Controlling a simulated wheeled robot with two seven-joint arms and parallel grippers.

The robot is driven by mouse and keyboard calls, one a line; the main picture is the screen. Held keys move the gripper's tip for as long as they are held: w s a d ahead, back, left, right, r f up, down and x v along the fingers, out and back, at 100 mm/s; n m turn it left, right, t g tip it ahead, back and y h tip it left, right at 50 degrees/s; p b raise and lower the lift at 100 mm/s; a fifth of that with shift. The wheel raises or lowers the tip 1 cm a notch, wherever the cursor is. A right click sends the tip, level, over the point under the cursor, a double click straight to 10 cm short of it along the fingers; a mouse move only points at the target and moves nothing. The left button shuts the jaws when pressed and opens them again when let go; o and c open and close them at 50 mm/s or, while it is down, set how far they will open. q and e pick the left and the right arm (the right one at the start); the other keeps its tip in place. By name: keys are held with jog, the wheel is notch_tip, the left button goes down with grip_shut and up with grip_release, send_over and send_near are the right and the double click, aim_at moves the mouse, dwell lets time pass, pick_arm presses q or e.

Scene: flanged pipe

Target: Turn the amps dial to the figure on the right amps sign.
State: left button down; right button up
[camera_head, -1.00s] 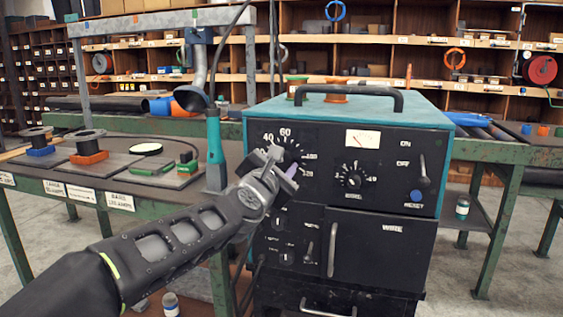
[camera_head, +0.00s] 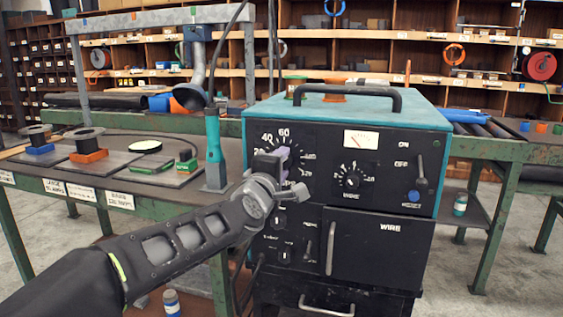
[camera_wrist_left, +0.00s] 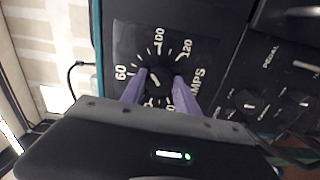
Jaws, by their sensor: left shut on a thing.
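The black amps dial (camera_wrist_left: 159,78) is a knob on a dark plate with white figures; 60, 100 and 120 show in the left wrist view. My left gripper (camera_wrist_left: 160,86) is shut on the dial, one purple finger on each side. In the head view, my left gripper (camera_head: 283,160) covers the dial and the lower left of its scale (camera_head: 300,142). The knob's exact setting is hard to tell. White amps signs hang on the table edge: a right one (camera_head: 119,200) and another (camera_head: 55,187) to its left; their small print is blurred. My right gripper is out of view.
The teal and black welder (camera_head: 380,226) carries another knob (camera_head: 352,179), a switch and a blue reset button to the right of the amps dial. A teal-handled torch (camera_head: 214,150) stands close by on the left table (camera_head: 160,192).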

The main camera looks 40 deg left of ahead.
pick_arm(q)
jog(key=shift+a+f+m+p, duration=0.15)
jog(key=shift+m+p, duration=0.7)
jog(key=shift+m, duration=2.75)
jog(key=shift+d+f+m+p, duration=0.15)
jog(key=shift+m+p, duration=0.7)
jog(key=shift+m, duration=2.75)
jog(key=shift+a, duration=0.15)
jog(key=c, duration=0.9)
grip_release()
jog(key=shift+s, duration=0.2)
jog(key=v, duration=0.7)
jog(key=shift+s, duration=0.25)
